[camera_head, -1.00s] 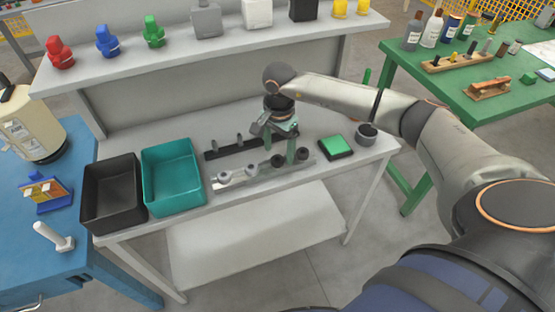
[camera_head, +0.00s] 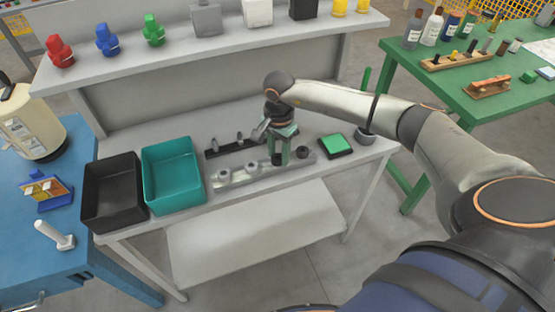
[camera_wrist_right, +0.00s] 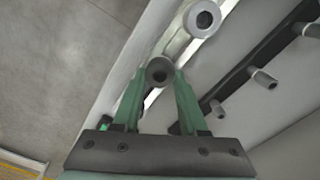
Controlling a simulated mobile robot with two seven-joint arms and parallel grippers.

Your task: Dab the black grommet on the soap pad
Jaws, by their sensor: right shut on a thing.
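My right gripper (camera_head: 281,160) is low over the pale rail on the bench, its green fingers pointing down. In the right wrist view my gripper (camera_wrist_right: 160,75) has its fingers closed on the sides of a black grommet (camera_wrist_right: 158,71), a dark ring with a hole. I cannot tell whether this grommet still touches the rail. Another black grommet (camera_head: 303,153) sits at the right end of the rail. The soap pad (camera_head: 337,145), a bright green square in a black tray, lies to the right of the rail. My left gripper is not in view.
Two grey grommets (camera_head: 224,176) sit on the rail's left part. A black rack (camera_head: 232,149) with pegs stands behind it. A teal bin (camera_head: 172,200) and black bin (camera_head: 112,215) stand left. A grey cup (camera_head: 365,137) stands right of the pad. The shelf above holds several coloured items.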

